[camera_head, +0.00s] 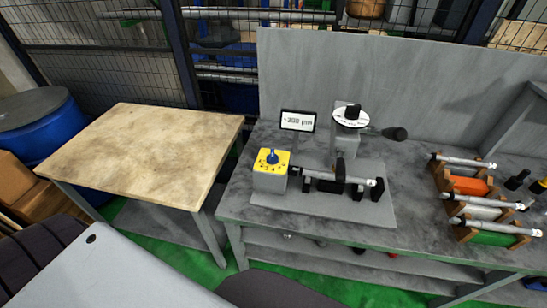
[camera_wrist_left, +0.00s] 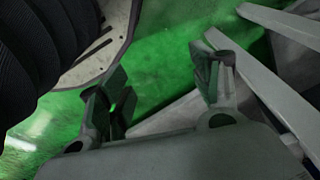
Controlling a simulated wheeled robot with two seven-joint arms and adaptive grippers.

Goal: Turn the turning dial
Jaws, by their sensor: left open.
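The grinder (camera_head: 330,207) stands on the grey workbench at the centre of the head view. A round white dial (camera_head: 342,121) with a black knob on top (camera_head: 352,110) sits at its upper back. A blue knob (camera_head: 272,157) sits on a yellow-topped grey box (camera_head: 268,180) at its left end. I cannot tell which of these the task calls the turning dial. My left gripper (camera_wrist_left: 162,88) is open and empty in the left wrist view, over green floor, away from the grinder. Neither gripper shows in the head view.
A small display (camera_head: 298,121) reads about 200 µm behind the yellow box. A cylindrical workpiece (camera_head: 335,175) lies across the grinder. Wooden racks (camera_head: 447,184) with metal shafts stand at the right of the bench. A bare wooden table (camera_head: 140,155) stands left, with a gap between.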

